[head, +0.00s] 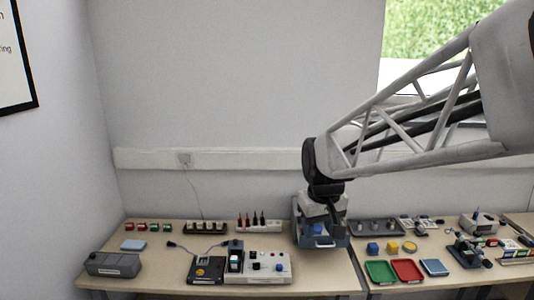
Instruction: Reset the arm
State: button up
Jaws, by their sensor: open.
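My arm reaches in from the upper right of the head view. My gripper (321,216) points down over a blue-grey box-like unit (333,241) at the back middle of the table. A blue part (317,230) shows just below the gripper, in or on that unit. The jaws are open. The fingertips are small and partly merge with the unit, so I cannot tell whether they touch the blue part.
Left of the unit stand a white control box (270,268), a dark device (206,271) and a grey case (112,264). Right are green (381,272) and red (407,271) trays and small blocks. A wall is behind; free room lies above the tables.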

jog(key=s+d+f+m, duration=0.1)
jog(key=s+d, duration=0.2)
jog(key=s, duration=0.8)
jog(key=s+d+f+m+t, duration=0.1)
jog(key=s+d+m, duration=0.1)
jog(key=s, duration=0.8)
jog(key=shift+s+d, duration=0.4)
jog(key=shift+d, duration=0.4)
